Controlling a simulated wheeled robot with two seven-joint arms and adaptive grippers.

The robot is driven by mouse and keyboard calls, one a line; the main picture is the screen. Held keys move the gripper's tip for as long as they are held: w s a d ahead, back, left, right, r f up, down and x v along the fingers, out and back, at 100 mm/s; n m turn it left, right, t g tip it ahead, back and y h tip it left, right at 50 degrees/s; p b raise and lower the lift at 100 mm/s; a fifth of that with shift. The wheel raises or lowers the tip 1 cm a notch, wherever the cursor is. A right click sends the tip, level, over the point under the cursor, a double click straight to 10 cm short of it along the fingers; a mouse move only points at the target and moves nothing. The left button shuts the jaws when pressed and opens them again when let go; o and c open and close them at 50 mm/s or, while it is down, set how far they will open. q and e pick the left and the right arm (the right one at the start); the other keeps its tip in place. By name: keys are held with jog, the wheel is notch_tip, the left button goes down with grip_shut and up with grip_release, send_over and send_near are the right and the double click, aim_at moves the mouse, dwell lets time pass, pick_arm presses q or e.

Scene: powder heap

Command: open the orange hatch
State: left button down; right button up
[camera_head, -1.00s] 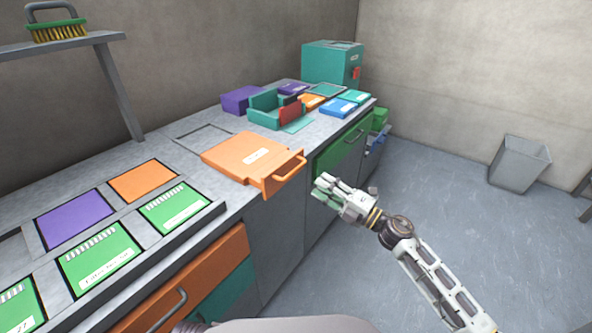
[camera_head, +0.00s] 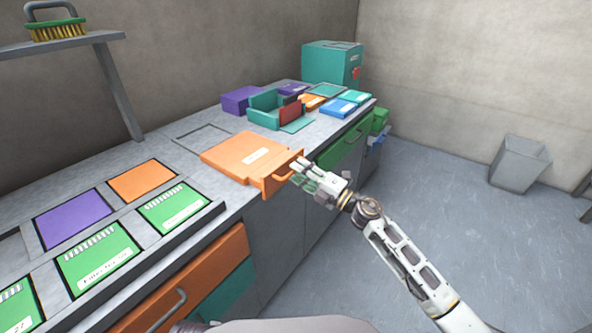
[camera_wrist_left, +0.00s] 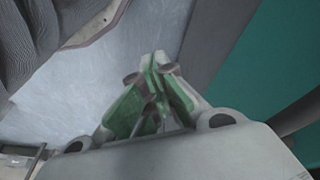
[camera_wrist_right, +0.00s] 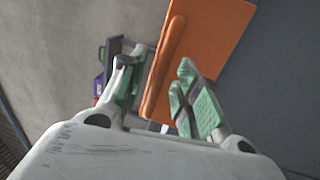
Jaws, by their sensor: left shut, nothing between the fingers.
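The orange hatch (camera_head: 240,152) is a flat labelled panel on the counter, with an upright front plate and a bar handle at the counter's front edge. My right gripper (camera_head: 298,170) is at that handle, coming from the right. In the right wrist view the orange handle bar (camera_wrist_right: 163,65) lies between the spread fingers of the right gripper (camera_wrist_right: 158,85); whether they touch it I cannot tell. My left gripper (camera_wrist_left: 157,75) is shut and empty in the left wrist view, over grey floor. It is out of the head view.
The grey counter (camera_head: 219,211) also holds green, purple and orange panels. A teal tray (camera_head: 263,118) and a teal box (camera_head: 331,67) stand farther back. An orange drawer (camera_head: 190,280) and a green drawer (camera_head: 335,154) are in its front. Open floor lies right, with a bin (camera_head: 519,165).

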jog(key=shift+x, duration=0.9)
jog(key=shift+c, duration=0.5)
grip_shut()
